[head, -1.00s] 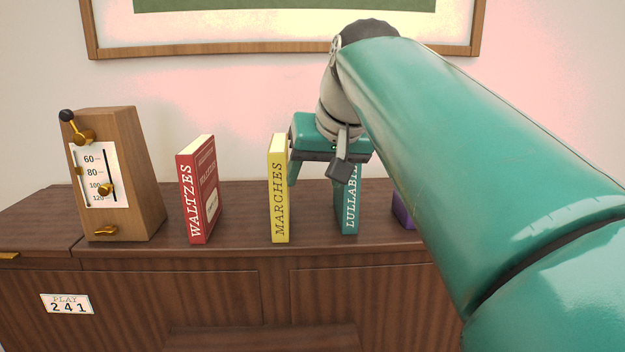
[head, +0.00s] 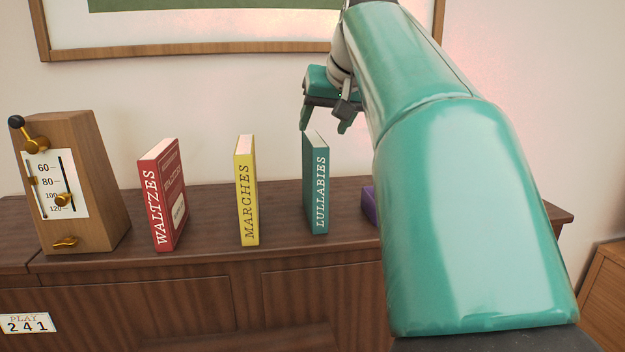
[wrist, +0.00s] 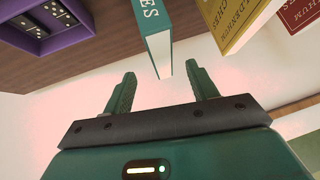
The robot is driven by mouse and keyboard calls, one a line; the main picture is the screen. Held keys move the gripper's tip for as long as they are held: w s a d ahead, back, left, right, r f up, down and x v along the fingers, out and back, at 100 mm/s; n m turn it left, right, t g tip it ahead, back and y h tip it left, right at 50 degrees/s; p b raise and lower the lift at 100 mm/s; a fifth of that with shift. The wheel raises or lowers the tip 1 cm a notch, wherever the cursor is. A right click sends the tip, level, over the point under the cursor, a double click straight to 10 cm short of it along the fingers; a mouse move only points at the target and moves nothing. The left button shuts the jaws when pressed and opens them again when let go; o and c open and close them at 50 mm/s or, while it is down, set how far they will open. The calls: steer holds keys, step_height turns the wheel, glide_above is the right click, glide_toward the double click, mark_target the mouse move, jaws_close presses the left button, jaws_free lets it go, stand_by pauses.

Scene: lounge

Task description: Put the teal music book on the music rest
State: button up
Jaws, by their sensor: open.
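The teal music book (head: 316,190), lettered LULLABIES, stands upright on the dark wooden cabinet top in the head view. It also shows in the wrist view (wrist: 155,30), its top end pointing toward the space between the fingers. My gripper (head: 325,124) is open and empty, just above the top of the book. In the wrist view my gripper (wrist: 163,88) has its two fingers spread wide, with the book's end near their tips. I cannot tell whether they touch. No music rest is recognisable in these views.
A yellow MARCHES book (head: 247,195) and a red WALTZES book (head: 165,205) stand to the left. A wooden metronome (head: 85,160) is at far left. A purple tray (wrist: 75,45) of dominoes sits on the other side. A framed picture (head: 200,50) hangs behind.

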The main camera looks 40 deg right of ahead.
mark_target(315, 138)
steer(key=shift+x, duration=2.75)
